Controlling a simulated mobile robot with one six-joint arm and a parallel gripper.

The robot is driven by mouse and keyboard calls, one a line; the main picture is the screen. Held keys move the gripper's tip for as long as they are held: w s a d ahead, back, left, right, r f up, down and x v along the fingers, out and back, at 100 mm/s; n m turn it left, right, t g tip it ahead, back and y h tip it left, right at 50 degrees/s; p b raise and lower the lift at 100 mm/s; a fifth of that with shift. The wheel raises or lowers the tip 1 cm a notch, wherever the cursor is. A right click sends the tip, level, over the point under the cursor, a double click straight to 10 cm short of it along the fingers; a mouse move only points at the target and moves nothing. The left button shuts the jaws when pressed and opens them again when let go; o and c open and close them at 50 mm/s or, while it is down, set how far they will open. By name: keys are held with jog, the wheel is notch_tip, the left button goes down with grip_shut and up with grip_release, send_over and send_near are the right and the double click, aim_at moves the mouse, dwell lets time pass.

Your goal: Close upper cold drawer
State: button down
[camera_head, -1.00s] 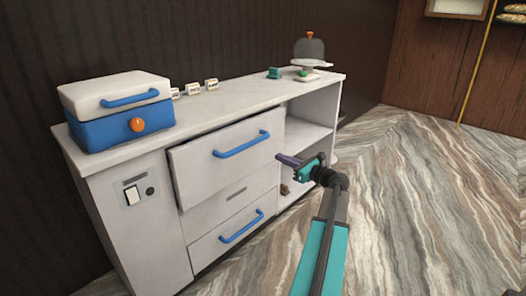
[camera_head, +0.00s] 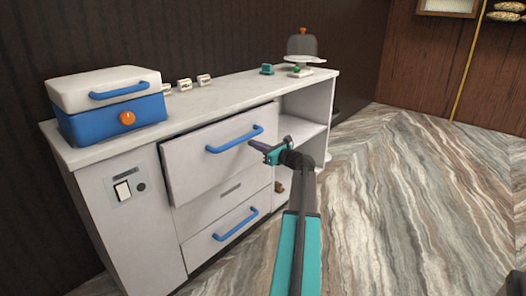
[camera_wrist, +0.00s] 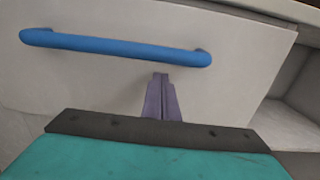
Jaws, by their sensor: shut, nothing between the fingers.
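The upper cold drawer (camera_head: 205,165) is a white front with a blue bar handle (camera_head: 235,140). It stands out a little from the counter, with a dark gap along its top and left edges. My gripper (camera_head: 252,144) is shut and empty, in front of the drawer near the right end of the handle. In the wrist view, the shut purple fingers (camera_wrist: 162,98) point at the drawer front (camera_wrist: 110,85), just below the right end of the blue handle (camera_wrist: 115,46). I cannot tell whether the fingertips touch the front.
A lower drawer (camera_head: 225,238) with a blue handle looks shut below. Open shelves (camera_head: 303,131) lie to the right. On the countertop (camera_head: 225,103) are a blue-and-white box (camera_head: 110,122), small cards (camera_head: 185,84) and a domed stand (camera_head: 301,48). The floor in front is clear.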

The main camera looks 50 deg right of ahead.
jog(key=shift+w+d+b, duration=0.1)
jog(key=shift+w+b, duration=0.2)
jog(key=shift+w, duration=0.95)
